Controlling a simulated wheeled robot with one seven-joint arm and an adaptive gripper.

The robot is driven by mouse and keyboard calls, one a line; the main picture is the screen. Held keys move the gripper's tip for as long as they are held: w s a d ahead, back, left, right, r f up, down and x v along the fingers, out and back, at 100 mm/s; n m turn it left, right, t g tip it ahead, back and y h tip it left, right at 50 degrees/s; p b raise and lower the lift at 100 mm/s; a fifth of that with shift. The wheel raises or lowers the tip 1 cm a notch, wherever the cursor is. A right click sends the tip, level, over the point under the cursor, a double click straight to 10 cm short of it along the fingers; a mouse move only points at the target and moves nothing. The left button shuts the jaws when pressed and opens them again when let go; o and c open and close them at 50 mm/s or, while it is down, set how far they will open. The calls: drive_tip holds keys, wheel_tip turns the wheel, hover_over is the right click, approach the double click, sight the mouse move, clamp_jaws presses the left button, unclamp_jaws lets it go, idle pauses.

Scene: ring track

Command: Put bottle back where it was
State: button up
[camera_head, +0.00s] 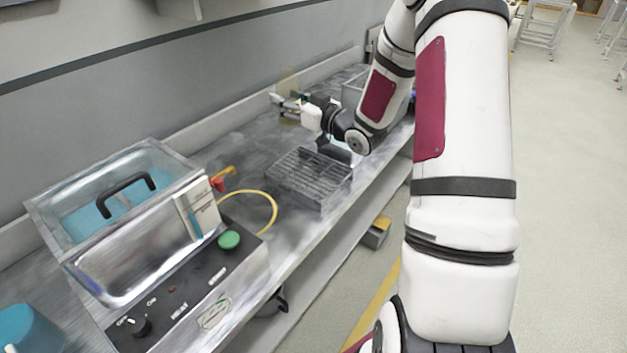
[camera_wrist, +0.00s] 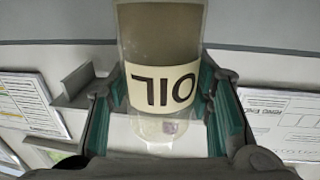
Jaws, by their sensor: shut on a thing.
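The bottle (camera_wrist: 158,45) is a clear one with dark contents and a cream label that reads OIL upside down in the wrist view. My gripper (camera_wrist: 160,108) is shut on it, with green-padded fingers on both sides of the bottle. In the head view my gripper (camera_head: 291,107) is over the far part of the metal bench, near the back wall. The bottle shows there only as a small, faint yellowish shape (camera_head: 288,83) at the fingers. I cannot tell whether its base touches the bench.
A metal wire rack (camera_head: 308,178) stands on the bench (camera_head: 250,165) nearer than my gripper. A water bath (camera_head: 130,225) with a lid handle and a yellow hose (camera_head: 262,193) is at the left. A grey bin (camera_head: 354,92) stands behind my arm.

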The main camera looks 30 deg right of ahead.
drive_tip(key=s+d+f+n+g+y+b, duration=0.1)
drive_tip(key=s+d+f+n+y+b, duration=0.1)
drive_tip(key=s+d+f, duration=0.5)
drive_tip(key=s+d+f+n+g+y+b, duration=0.1)
drive_tip(key=s+d+f+y+b, duration=0.2)
drive_tip(key=s+d+f, duration=0.5)
drive_tip(key=shift+s+a+f+b+x, duration=0.2)
drive_tip(key=shift+f+x, duration=0.3)
drive_tip(key=shift+x, duration=1.7)
drive_tip(key=shift+s+a+f+b+x, duration=0.1)
drive_tip(key=shift+a+f+b+x, duration=0.3)
drive_tip(key=shift+x, duration=1.8)
drive_tip(key=shift+s+a+f+b+x, duration=0.15)
drive_tip(key=shift+f+x, duration=0.4)
drive_tip(key=shift+x, duration=1.7)
drive_tip(key=shift+f, duration=0.1)
drive_tip(key=o, duration=1.3)
drive_tip(key=shift+f, duration=0.1)
drive_tip(key=shift+o, duration=0.2)
